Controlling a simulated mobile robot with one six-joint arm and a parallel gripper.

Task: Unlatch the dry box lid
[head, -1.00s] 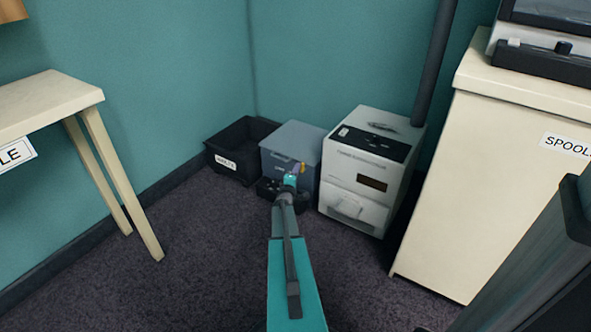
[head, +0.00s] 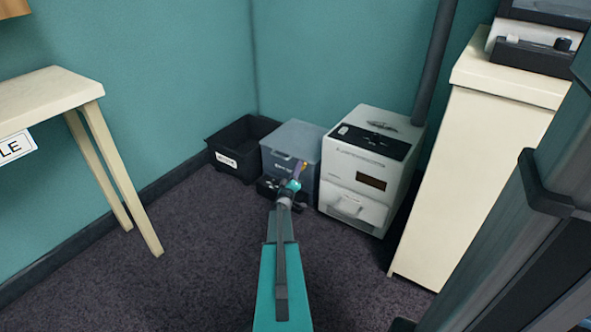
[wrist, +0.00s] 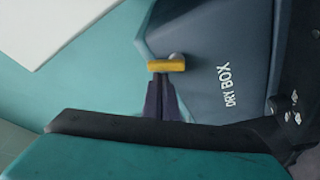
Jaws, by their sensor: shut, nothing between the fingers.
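The dry box (head: 292,137) is a blue-grey box with a lid, on the floor against the back wall. Its "DRY BOX" lettering shows sideways in the wrist view (wrist: 255,55). A yellow latch piece (head: 304,165) is on its front, and it also shows in the wrist view (wrist: 158,66). My gripper (head: 300,170) is at the front of the box, with its dark purple fingers shut and empty. In the wrist view the fingertips (wrist: 160,78) are right by the yellow latch. I cannot tell whether they touch it.
A black open bin (head: 226,163) stands left of the dry box. A white machine (head: 345,200) stands close on its right. A dark object (head: 266,187) lies in front of the box. A cream table (head: 75,90) is at left, a cream cabinet (head: 455,190) at right.

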